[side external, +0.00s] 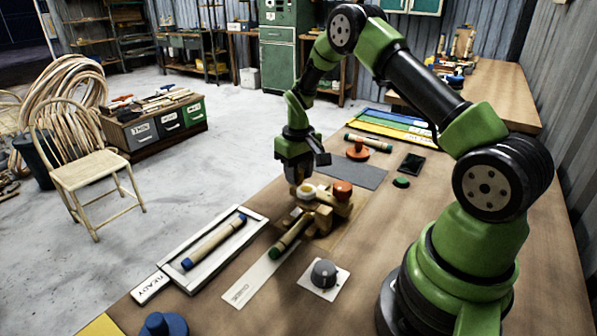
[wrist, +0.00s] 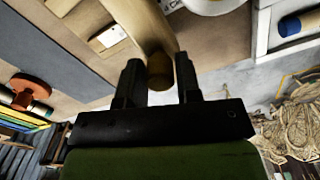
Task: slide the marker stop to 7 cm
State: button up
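My gripper (side external: 298,182) points down just above a wooden bending jig (side external: 322,216) on the bench. In the wrist view its two black fingers (wrist: 158,70) stand apart, with the brownish rounded end of a wooden part (wrist: 160,72) between or just beyond them. I cannot tell whether they touch it. The jig carries a pale ring (side external: 306,191) and an orange-red knob (side external: 342,189). A green-ended rattan stick (side external: 291,238) lies at the jig's near side. I cannot make out which part is the marker stop, nor any centimetre scale.
A tray (side external: 262,212) holds a blue-ended stick (side external: 214,242) at left. A grey dial (side external: 324,273) sits on a white plate in front of the jig. A grey mat (side external: 352,172), an orange stand (side external: 358,151), a green button (side external: 401,182) and a black device (side external: 412,163) lie behind.

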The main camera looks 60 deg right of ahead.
grip_shut()
jog(key=shift+d, duration=1.55)
jog(key=shift+o, duration=2.4)
grip_release()
notch_tip(320, 180, up, 10)
